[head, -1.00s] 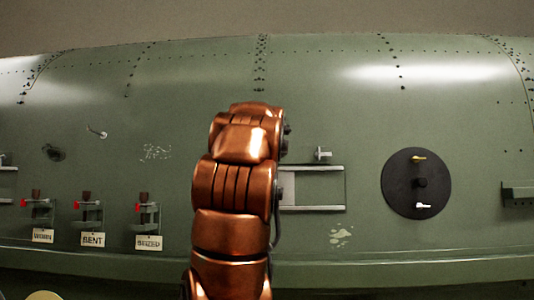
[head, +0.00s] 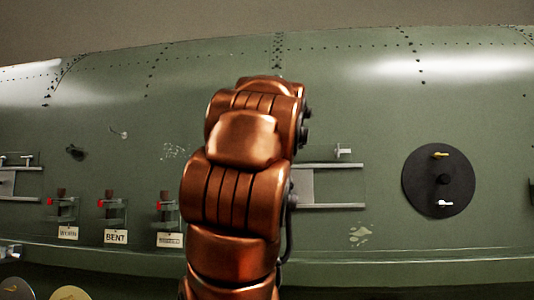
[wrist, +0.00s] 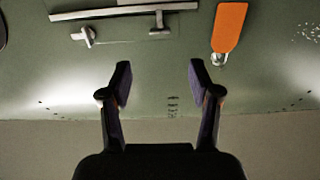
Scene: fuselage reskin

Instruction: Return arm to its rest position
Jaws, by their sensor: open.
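My copper-coloured arm (head: 238,190) stands upright in the middle of the head view, in front of the green fuselage (head: 360,115). My gripper is hidden behind the arm links there. In the wrist view my gripper (wrist: 160,80) shows two dark fingers spread apart with nothing between them. The fingers stand out against the green panel and the grey-brown background, and touch nothing that I can see.
The fuselage carries a round black disc (head: 439,180) at right and a rail frame (head: 330,186) beside my arm. Tagged fixtures, including one marked BENT (head: 115,236), sit at left. The wrist view shows an orange tag (wrist: 229,27) and a rail (wrist: 125,11).

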